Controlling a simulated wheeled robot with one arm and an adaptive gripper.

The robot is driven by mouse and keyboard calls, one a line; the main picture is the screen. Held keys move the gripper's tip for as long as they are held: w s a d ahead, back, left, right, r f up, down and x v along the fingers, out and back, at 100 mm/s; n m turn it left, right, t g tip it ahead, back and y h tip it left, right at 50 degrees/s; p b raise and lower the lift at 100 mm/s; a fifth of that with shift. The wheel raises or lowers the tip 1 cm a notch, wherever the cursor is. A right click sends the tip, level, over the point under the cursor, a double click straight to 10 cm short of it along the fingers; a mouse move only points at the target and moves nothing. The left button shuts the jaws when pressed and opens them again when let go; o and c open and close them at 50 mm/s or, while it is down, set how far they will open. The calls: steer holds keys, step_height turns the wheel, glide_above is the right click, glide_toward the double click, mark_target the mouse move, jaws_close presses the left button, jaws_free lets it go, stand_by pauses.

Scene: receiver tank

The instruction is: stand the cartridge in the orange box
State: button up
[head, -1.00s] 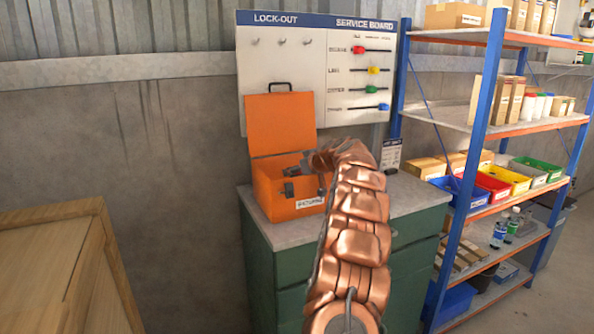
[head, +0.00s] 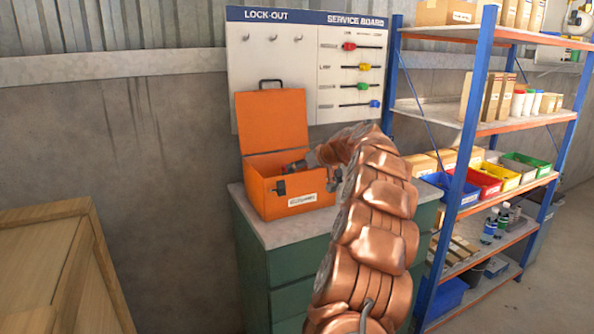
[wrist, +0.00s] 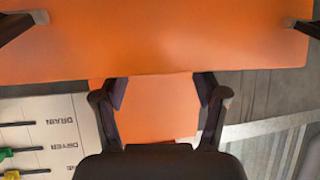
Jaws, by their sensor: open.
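The orange box (head: 290,197) stands on the cabinet with its lid (head: 272,120) raised against the wall. My gripper (head: 293,166) is at the box's opening, in front of the lid, coming in from the right. In the wrist view my gripper (wrist: 162,92) is open, its two dark fingers apart with nothing visible between them. A broad orange panel (wrist: 160,40) of the box fills the top of that view, and a smaller orange panel lies behind the fingers. I cannot make out a cartridge in any view. The box's inside is mostly hidden by its front wall and my arm.
A blue-and-orange shelf rack (head: 470,130) with bins stands at the right. A wooden crate (head: 60,270) stands at the left.

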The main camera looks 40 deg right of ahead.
steer(key=shift+d+r+v, duration=0.1)
steer(key=shift+r+v, duration=0.05)
steer(key=shift+v, duration=0.9)
steer(key=shift+d+r+v, duration=0.1)
steer(key=shift+r+v, duration=0.05)
steer(key=shift+v, duration=0.9)
steer(key=shift+w, duration=0.2)
steer(key=shift+a, duration=0.15)
